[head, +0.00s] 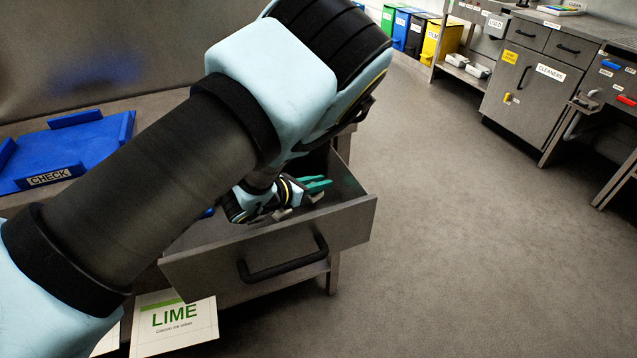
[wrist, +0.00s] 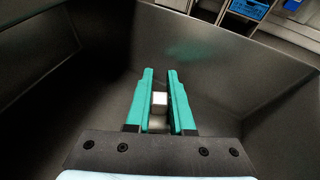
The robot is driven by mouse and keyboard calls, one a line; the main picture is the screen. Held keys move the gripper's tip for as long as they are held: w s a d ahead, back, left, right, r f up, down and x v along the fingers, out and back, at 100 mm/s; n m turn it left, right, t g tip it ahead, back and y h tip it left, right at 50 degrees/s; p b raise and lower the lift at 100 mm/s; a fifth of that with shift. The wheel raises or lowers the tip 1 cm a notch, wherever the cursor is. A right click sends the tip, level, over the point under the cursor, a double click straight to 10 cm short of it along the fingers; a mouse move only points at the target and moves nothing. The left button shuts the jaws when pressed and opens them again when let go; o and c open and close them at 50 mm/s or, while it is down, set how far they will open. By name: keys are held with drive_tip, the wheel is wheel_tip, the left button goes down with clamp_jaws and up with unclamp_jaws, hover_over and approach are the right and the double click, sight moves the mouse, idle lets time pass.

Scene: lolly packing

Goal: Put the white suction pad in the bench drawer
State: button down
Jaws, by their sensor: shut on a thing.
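My gripper (head: 313,187) has green fingers and reaches down inside the open bench drawer (head: 345,222). In the wrist view my gripper (wrist: 160,98) is shut on the white suction pad (wrist: 160,99), a small pale block between the fingers. The drawer's grey walls (wrist: 220,52) surround the fingers in that view. I cannot tell whether the pad touches the drawer floor. The pad cannot be made out in the head view. My arm hides much of the drawer's left part and inside.
A blue tray (head: 75,145) labelled CHECK lies on the bench at left. A LIME card (head: 174,322) is below the drawer front, with its black handle (head: 284,265). Coloured bins (head: 441,42) and a CLEANERS cabinet (head: 530,78) stand farther back. The floor at right is clear.

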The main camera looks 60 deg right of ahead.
drive_tip(key=shift+f, duration=0.5)
drive_tip(key=shift+f, duration=0.1)
drive_tip(key=shift+f+b, duration=0.55)
drive_tip(key=shift+b, duration=0.1)
drive_tip(key=c, duration=0.8)
unclamp_jaws()
drive_tip(key=shift+r, duration=0.1)
drive_tip(key=shift+r+p, duration=0.6)
drive_tip(key=shift+p, duration=0.1)
drive_tip(key=b+v, duration=0.3)
drive_tip(key=v, duration=0.9)
drive_tip(key=shift+f, duration=0.1)
